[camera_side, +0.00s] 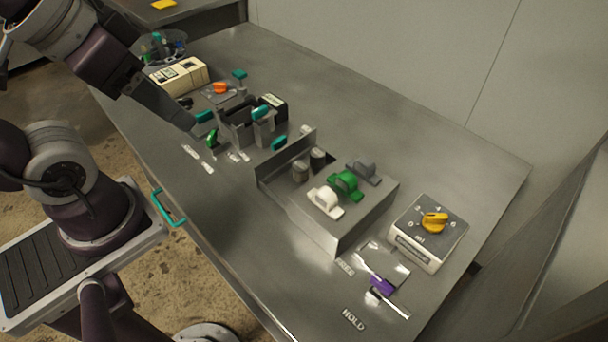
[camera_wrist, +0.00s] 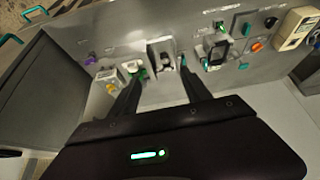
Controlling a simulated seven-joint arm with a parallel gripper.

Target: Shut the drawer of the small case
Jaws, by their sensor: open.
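The small case (camera_side: 366,214) is a grey metal box with white, green and grey knobs on top. Its drawer (camera_side: 284,165) stands pulled out to the left in the side view, with a tall front panel and dark cylinders inside. A teal piece (camera_side: 279,143) is close by the panel; I cannot tell whether it is attached. The drawer (camera_wrist: 161,50) also shows in the wrist view, beyond my fingers. My gripper (camera_side: 192,124) is up and left of the case, apart from it. In the wrist view my gripper (camera_wrist: 162,75) has its fingers spread with nothing between them.
A dark and grey fixture (camera_side: 238,128) with teal parts stands left of the drawer. A white box with a yellow dial (camera_side: 434,222) and a purple piece (camera_side: 382,284) are right of the case. A cream box (camera_side: 180,76) stands at the far left. The table's back is clear.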

